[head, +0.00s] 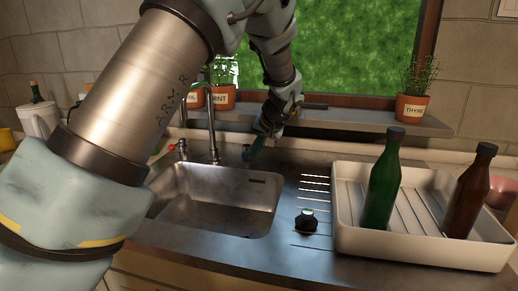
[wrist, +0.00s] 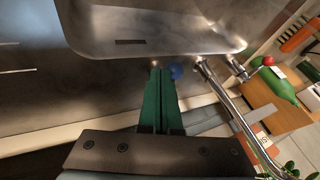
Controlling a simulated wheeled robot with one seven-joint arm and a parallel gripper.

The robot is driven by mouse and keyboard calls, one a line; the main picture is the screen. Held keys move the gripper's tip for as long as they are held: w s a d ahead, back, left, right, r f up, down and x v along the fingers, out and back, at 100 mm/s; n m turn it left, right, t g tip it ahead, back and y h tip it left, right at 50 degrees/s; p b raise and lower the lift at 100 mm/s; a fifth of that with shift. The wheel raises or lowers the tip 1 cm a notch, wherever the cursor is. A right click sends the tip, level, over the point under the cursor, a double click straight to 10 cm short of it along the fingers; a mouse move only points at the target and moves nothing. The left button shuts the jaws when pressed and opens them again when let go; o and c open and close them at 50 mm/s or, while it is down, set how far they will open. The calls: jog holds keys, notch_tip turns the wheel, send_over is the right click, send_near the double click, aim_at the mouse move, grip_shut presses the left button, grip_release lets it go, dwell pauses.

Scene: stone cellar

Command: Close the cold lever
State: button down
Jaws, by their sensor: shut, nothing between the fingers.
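The cold lever, with a blue end, shows behind the sink's right back corner in the head view (head: 246,152) and as a blue knob in the wrist view (wrist: 176,71). My gripper is shut and empty, its green fingers pointing down beside the lever in the head view (head: 257,145). In the wrist view the fingertips (wrist: 160,72) are just left of the blue knob; I cannot tell whether they touch it. The lever's arm and base are mostly hidden. The red-ended hot lever (head: 172,148) is left of the tap (head: 212,125); it also shows in the wrist view (wrist: 268,61).
The steel sink (head: 215,200) is empty. A black stopper (head: 307,220) lies on the drainboard. A white rack (head: 420,248) holds a green bottle (head: 382,185) and a brown bottle (head: 468,195). The sill (head: 345,118) with potted herbs runs behind my gripper.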

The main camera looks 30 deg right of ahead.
jog(key=shift+w+a+m+h+b, duration=0.2)
jog(key=shift+a+m+b, duration=0.15)
jog(key=shift+a+b, duration=0.3)
jog(key=shift+w+a+m+h+b, duration=0.15)
jog(key=shift+a+m+b, duration=0.25)
jog(key=shift+b, duration=0.4)
